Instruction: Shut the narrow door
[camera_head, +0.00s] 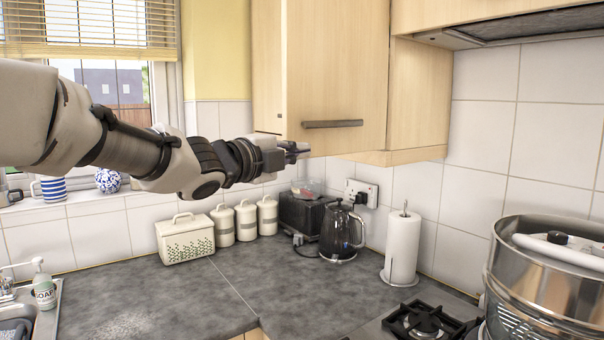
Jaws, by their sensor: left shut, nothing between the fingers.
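A pale wood wall cabinet door (338,75) with a dark bar handle (333,124) hangs at the upper middle. I take it as the narrow door; I cannot tell from this view how far it stands open. My left arm reaches in from the left. My left gripper (300,150) is shut and empty, at the door's lower left corner, below and left of the handle. It overlaps the door's bottom edge in the picture; I cannot tell whether it touches. My right gripper is not in view.
Below are a cream bread bin (186,240), several white canisters (246,221), a toaster (300,214), a black kettle (339,232) and a paper towel roll (403,248). A steel pot (545,285) stands at right. The grey worktop (200,295) is clear in front.

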